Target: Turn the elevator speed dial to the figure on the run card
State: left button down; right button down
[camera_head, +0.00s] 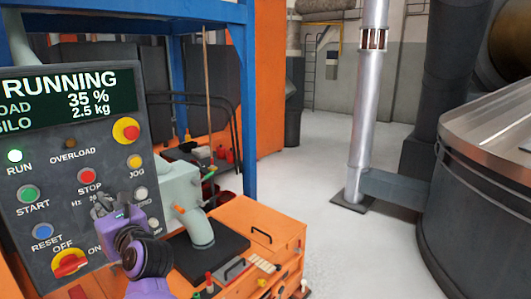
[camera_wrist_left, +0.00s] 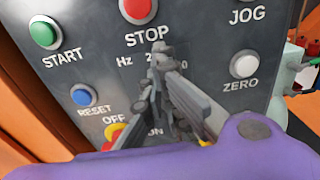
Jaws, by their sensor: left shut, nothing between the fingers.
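The grey control panel (camera_head: 55,205) stands at the left, with a display (camera_head: 68,93) reading RUNNING, 35 % and 2.5 kg. My left gripper (camera_head: 101,204) is shut and empty in front of the panel, below the red STOP button (camera_head: 87,176). In the left wrist view its grey fingers (camera_wrist_left: 160,52) are together over the Hz scale. They cover part of the scale figures, and the speed dial is hidden behind the gripper. I cannot make out a run card. My right gripper is in neither view.
Around the fingers are the blue RESET button (camera_wrist_left: 83,95), the white ZERO button (camera_wrist_left: 244,66) and the red-yellow OFF/ON switch (camera_head: 70,263). A red-yellow emergency stop (camera_head: 126,131) sits higher. An orange cabinet (camera_head: 270,222) stands right of the panel. Open floor (camera_head: 310,190) lies beyond.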

pick_arm(q)
jog(key=shift+d, duration=0.1)
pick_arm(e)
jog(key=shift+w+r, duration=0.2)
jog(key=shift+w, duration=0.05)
pick_arm(q)
jog(key=shift+s+d, duration=0.25)
jog(key=shift+d, duration=0.05)
jog(key=v, duration=0.5)
jog(key=shift+r, duration=0.2)
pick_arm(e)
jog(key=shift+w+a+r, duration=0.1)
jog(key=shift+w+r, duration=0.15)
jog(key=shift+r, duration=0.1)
